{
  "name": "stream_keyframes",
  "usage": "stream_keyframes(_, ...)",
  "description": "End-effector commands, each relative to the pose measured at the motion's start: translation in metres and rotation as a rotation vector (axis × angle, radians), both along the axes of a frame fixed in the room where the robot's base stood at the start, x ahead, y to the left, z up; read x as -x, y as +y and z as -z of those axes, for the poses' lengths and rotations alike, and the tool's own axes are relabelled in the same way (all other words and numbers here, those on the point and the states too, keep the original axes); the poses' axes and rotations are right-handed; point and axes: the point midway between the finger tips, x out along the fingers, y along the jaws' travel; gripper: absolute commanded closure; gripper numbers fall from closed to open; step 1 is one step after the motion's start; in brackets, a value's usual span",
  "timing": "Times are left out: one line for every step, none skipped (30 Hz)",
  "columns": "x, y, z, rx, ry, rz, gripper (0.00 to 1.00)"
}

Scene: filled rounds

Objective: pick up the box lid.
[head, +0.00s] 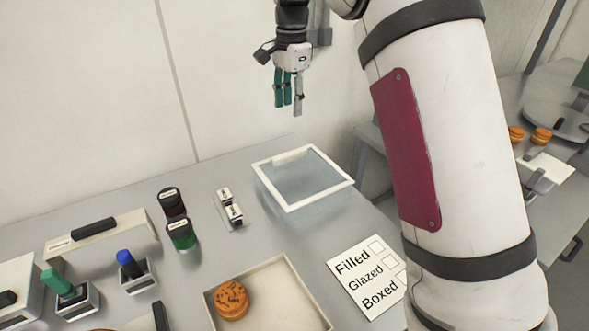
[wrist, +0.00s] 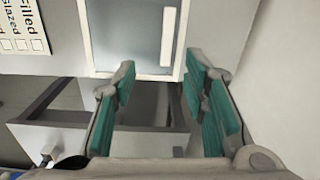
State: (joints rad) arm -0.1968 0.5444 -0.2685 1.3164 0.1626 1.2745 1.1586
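The box lid (head: 305,178) has a white frame, a clear pane and a white bar handle (head: 287,156) near its back edge in the head view. It lies flat on top of a clear box (head: 318,208) at the table's back right. In the wrist view the lid (wrist: 128,38) is at the top, with its handle (wrist: 168,38) upright in the picture. My gripper (head: 288,108), with green finger pads, hangs in the air above and behind the lid, apart from it. In the wrist view my gripper (wrist: 158,75) is open, with nothing between its fingers.
A tray (head: 283,283) holds an orange round (head: 232,299) in front of the box. A checklist card (head: 366,275) lies right of it. Dark and green-banded jars (head: 180,232) and small blocks (head: 230,207) stand left. In the wrist view, drawers (wrist: 60,125) show below the table edge.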

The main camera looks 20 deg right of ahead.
Motion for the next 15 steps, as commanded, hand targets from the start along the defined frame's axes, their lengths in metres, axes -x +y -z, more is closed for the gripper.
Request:
stream_keyframes(-0.008,0.002,0.009,0.006,0.010,0.022,0.60)
stream_keyframes(-0.011,0.003,0.013,0.008,0.013,0.033,0.60)
stream_keyframes(-0.015,0.004,0.017,0.010,0.019,0.047,0.60)
stream_keyframes(-0.017,0.005,0.019,0.012,0.022,0.054,0.60)
stream_keyframes(-0.018,0.005,0.021,0.014,0.023,0.061,0.60)
stream_keyframes(-0.019,0.006,0.023,0.014,0.026,0.068,0.60)
stream_keyframes(-0.020,0.006,0.025,0.016,0.028,0.071,0.60)
stream_keyframes(-0.021,0.006,0.027,0.016,0.029,0.073,0.60)
stream_keyframes(-0.021,0.006,0.031,0.016,0.029,0.074,0.60)
stream_keyframes(-0.021,0.006,0.034,0.016,0.030,0.075,0.60)
stream_keyframes(-0.020,0.006,0.039,0.016,0.031,0.075,0.60)
stream_keyframes(-0.020,0.006,0.045,0.017,0.031,0.074,0.60)
stream_keyframes(-0.020,0.006,0.051,0.016,0.032,0.074,0.60)
stream_keyframes(-0.020,0.006,0.057,0.016,0.032,0.074,0.60)
stream_keyframes(-0.020,0.006,0.066,0.017,0.032,0.074,0.60)
